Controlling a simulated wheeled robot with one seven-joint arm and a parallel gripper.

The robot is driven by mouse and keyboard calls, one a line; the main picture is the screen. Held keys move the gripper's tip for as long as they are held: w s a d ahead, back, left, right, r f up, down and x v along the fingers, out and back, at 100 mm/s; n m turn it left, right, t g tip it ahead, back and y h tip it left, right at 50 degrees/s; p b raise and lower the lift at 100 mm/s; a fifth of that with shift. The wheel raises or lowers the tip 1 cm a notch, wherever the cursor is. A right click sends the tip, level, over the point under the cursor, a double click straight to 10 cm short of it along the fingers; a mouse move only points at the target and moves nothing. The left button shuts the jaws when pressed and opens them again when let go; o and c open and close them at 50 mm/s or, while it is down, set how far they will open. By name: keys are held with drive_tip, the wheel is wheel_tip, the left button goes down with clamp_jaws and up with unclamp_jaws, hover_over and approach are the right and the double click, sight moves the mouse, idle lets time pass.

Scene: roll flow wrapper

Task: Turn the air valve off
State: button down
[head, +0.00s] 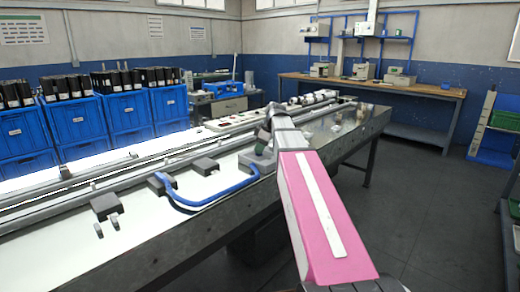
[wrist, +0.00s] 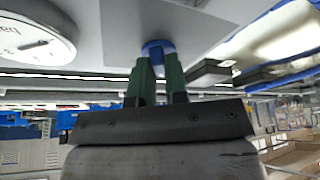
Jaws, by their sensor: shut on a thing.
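In the wrist view my gripper (wrist: 158,60) has its two green fingers on either side of a small blue part (wrist: 157,46), which I take to be the air valve's handle. The fingers are shut on it. The handle stands out from a flat grey surface (wrist: 112,22). Most of the handle is hidden between the fingers, so its turn angle cannot be told. In the head view my gripper (head: 263,137) is small and dark at the end of my pink arm, above a grey block (head: 255,164) on the machine. The handle cannot be made out there.
A round white dial (wrist: 35,32) sits on the same surface, left of my gripper in the wrist view. In the head view a blue hose (head: 215,200) curves over the white machine bed (head: 150,230). Blue crates (head: 78,118) stand behind the machine.

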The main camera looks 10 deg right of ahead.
drive_tip(key=shift+f, duration=0.1)
drive_tip(key=c, duration=1.1)
unclamp_jaws()
drive_tip(key=shift+s, duration=0.1)
drive_tip(key=shift+c, duration=0.2)
drive_tip(key=shift+d+r, duration=0.1)
drive_tip(key=shift+r, duration=0.35)
drive_tip(key=v, duration=1)
